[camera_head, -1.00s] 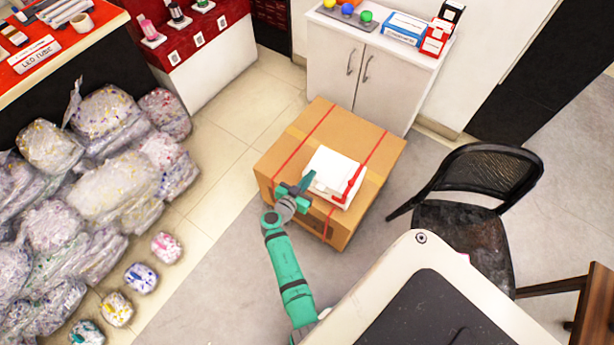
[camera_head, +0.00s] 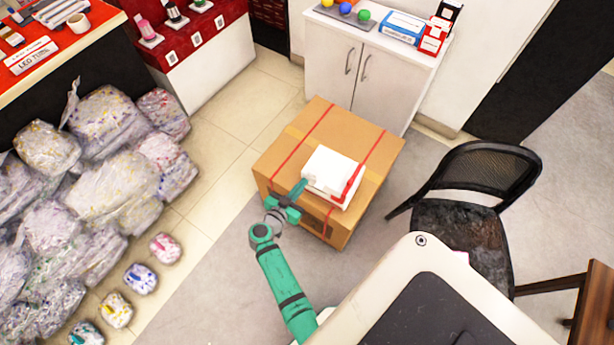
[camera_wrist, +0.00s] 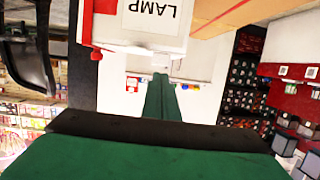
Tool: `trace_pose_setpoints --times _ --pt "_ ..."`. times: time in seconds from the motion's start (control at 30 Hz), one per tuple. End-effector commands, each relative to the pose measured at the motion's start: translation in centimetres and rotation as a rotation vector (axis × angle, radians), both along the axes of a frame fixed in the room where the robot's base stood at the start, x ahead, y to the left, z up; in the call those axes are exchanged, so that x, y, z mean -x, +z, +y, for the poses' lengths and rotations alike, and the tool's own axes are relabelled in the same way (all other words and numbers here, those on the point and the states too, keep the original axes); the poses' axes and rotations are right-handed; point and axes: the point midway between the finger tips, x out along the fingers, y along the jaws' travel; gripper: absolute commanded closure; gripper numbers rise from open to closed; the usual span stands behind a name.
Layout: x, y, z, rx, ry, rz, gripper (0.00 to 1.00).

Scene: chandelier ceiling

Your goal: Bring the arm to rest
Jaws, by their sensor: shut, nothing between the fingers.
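My green gripper (camera_head: 299,190) is at the near left edge of the cardboard box, its fingertips close to a small white package (camera_head: 331,173) that lies on top. Whether the tips touch the package cannot be told. In the wrist view the gripper's fingers (camera_wrist: 160,98) lie together with nothing between them. The white package also shows in the wrist view (camera_wrist: 145,22), with "LAMP" printed on its label and a red part at its side. My green arm reaches up from the bottom of the head view.
The cardboard box (camera_head: 283,150) with red straps stands on the floor. A black chair (camera_head: 465,215) is to its right, a white cabinet (camera_head: 357,75) behind it. Wrapped bundles (camera_head: 110,190) fill the left, with several small packs (camera_head: 140,278) beside them. Floor left of the box is clear.

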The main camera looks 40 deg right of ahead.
Motion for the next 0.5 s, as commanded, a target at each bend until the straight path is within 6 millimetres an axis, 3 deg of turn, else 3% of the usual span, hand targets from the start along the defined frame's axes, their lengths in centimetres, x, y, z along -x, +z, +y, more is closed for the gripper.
trace_pose_setpoints --times 0.2,0.5 --pt "0.8 -1.2 3.0 0.001 0.000 0.000 1.00" --pt "1.2 -1.7 4.1 0.003 -0.003 -0.002 1.00"
